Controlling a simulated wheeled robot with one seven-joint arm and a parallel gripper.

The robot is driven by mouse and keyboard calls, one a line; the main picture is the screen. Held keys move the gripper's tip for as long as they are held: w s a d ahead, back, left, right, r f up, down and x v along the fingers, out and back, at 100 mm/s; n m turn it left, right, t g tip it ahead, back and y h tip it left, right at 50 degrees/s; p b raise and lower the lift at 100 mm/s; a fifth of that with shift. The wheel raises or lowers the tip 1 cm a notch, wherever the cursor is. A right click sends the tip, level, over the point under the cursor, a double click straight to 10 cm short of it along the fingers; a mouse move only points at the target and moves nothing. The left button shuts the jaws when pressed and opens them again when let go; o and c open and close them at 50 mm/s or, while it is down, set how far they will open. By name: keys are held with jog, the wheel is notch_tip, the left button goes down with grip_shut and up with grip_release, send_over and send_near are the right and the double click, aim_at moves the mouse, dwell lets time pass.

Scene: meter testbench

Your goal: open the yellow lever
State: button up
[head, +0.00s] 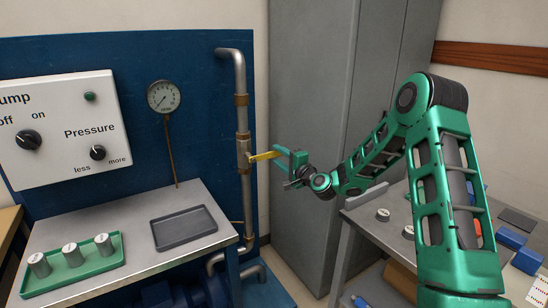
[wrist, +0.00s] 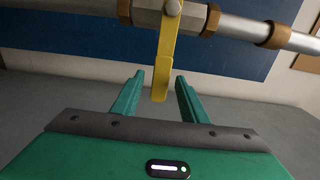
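The yellow lever (head: 265,156) is mounted on a valve on the vertical metal pipe (head: 241,120) and points right, away from the pipe, in the head view. In the wrist view the yellow lever (wrist: 163,65) hangs from the hexagonal valve body (wrist: 180,16), and its free end lies between my fingers. My gripper (head: 283,158) is at the lever's free end in the head view. In the wrist view my gripper (wrist: 158,92) is open, with a gap visible on both sides of the lever.
A white pump panel (head: 60,150) and a pressure gauge (head: 163,97) are on the blue board left of the pipe. A bench with a dark tray (head: 183,228) and a green tray (head: 75,275) stands below. A grey cabinet (head: 310,80) stands behind my arm.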

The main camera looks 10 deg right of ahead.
jog(key=shift+x, duration=1.3)
jog(key=shift+c, duration=0.4)
